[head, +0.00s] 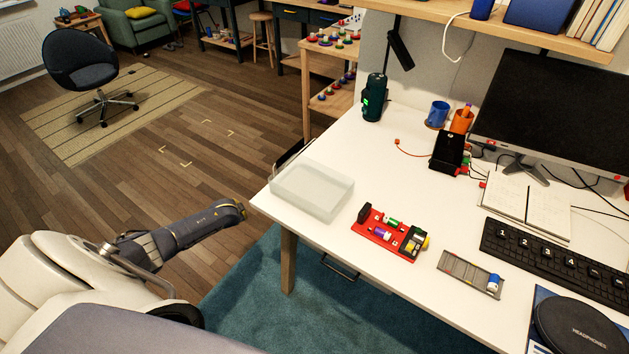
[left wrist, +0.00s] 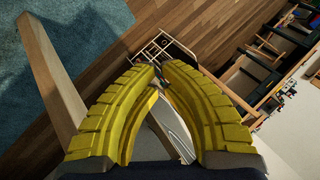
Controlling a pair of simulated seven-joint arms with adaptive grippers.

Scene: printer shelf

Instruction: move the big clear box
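The big clear box (head: 311,190) is a shallow, see-through rectangular tray. It sits upright on the left end of the white desk, close to the desk's edge, and looks empty. My left gripper (head: 241,209) is off the desk's left edge, to the left of the box and apart from it. In the left wrist view its yellow fingers (left wrist: 160,70) come together at the tips with nothing visibly held. I cannot make out the box clearly in that view. My right gripper is not in view.
On the white desk (head: 330,243), a red tray (head: 388,234) with small items stands right of the box, then a grey tray (head: 469,273) and a keyboard (head: 555,255). A dark speaker-like cylinder (head: 374,98) stands behind. The desk between box and cylinder is mostly clear.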

